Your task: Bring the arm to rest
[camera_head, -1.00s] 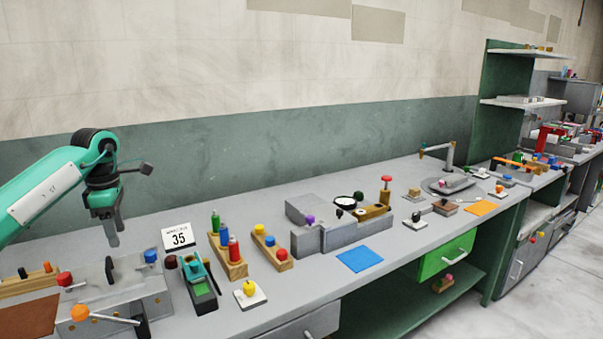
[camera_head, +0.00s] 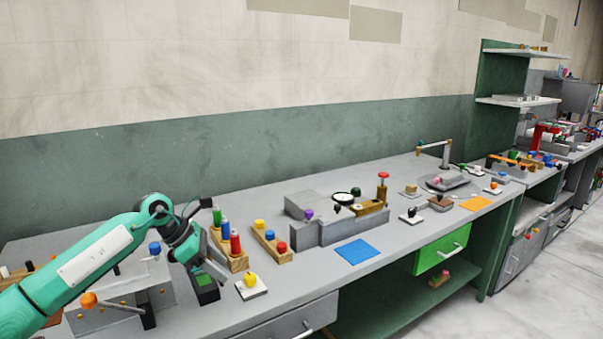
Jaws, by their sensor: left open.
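My left arm (camera_head: 95,258) comes in from the left, low over the near end of the grey bench (camera_head: 270,295). Its gripper (camera_head: 212,271) is open and points down to the right, with nothing seen between its fingers. The number card seen earlier is hidden behind my arm. My right gripper is not in view.
A wooden rack of colored bottles (camera_head: 236,262) stands just right of the gripper. A yellow knob on a white plate (camera_head: 251,284) is close by. A grey box with an orange knob (camera_head: 88,300) lies under the arm.

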